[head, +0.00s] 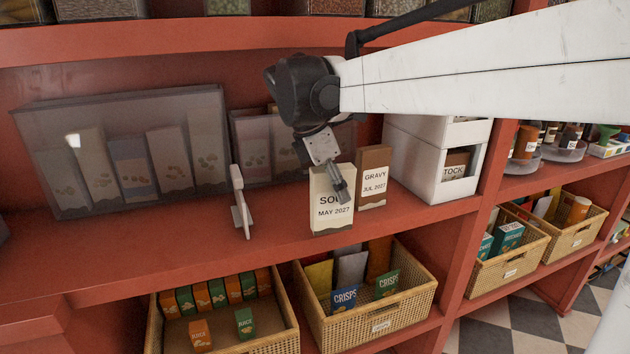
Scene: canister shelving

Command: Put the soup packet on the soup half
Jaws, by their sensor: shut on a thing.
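The soup packet (325,215) is cream, printed "SOUP MAY 2027", with a dark wavy band at its foot. It is upright at the front of the red shelf; I cannot tell whether its base touches the board. My gripper (340,188) comes down from above and is shut on the packet, with a finger across the label. A brown gravy packet (373,178), marked "JUL 2027", stands just right of it. No label for a soup half can be read.
A white upright divider (240,203) stands left of the packet. Clear bins (207,130) with packets stand behind. A white stock box (405,165) is at right. The front shelf (130,250) is bare at left. Wicker baskets (385,325) sit below.

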